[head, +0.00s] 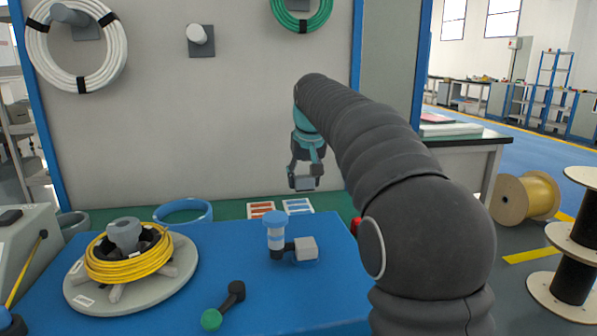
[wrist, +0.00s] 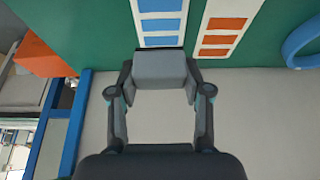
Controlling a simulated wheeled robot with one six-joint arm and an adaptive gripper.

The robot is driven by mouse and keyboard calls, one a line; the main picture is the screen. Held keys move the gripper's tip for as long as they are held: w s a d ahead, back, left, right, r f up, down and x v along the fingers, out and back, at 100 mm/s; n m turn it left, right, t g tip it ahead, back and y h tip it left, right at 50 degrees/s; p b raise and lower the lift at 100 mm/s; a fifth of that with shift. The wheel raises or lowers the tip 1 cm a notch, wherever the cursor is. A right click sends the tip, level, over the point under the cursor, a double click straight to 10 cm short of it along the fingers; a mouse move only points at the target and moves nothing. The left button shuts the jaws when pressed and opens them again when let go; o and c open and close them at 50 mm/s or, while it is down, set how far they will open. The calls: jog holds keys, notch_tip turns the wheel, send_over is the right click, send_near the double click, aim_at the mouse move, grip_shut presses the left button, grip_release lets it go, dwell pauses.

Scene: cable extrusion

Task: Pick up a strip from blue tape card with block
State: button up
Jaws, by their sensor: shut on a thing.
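My gripper (head: 304,172) is shut on a small grey block (head: 302,184), held in the air above the back of the table. The block (wrist: 160,69) also shows between the fingers of my gripper (wrist: 161,85) in the wrist view. The blue tape card (head: 297,206) is white with several blue strips and lies flat at the back of the table, below the gripper. In the wrist view the card (wrist: 183,24) lies just beyond the block, which appears apart from it. The block's underside is hidden, so I cannot tell whether any strip is on it.
An orange-strip card (head: 261,210) lies left of the blue one. A blue ring (head: 183,211), a yellow cable reel (head: 131,257), a blue-capped cylinder (head: 275,232) and a green-ended tool (head: 212,319) are on the table. A grey wall (head: 200,130) stands behind.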

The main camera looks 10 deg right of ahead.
jog(key=shift+a+f, duration=0.15)
jog(key=shift+f, duration=0.05)
jog(key=shift+f+b, duration=0.55)
jog(key=shift+f, duration=0.15)
notch_tip(320, 180, down, 5)
jog(key=b, duration=0.5)
jog(key=shift+f, duration=0.15)
jog(key=shift+s, duration=0.15)
jog(key=shift+f, duration=0.7)
dwell(1.0)
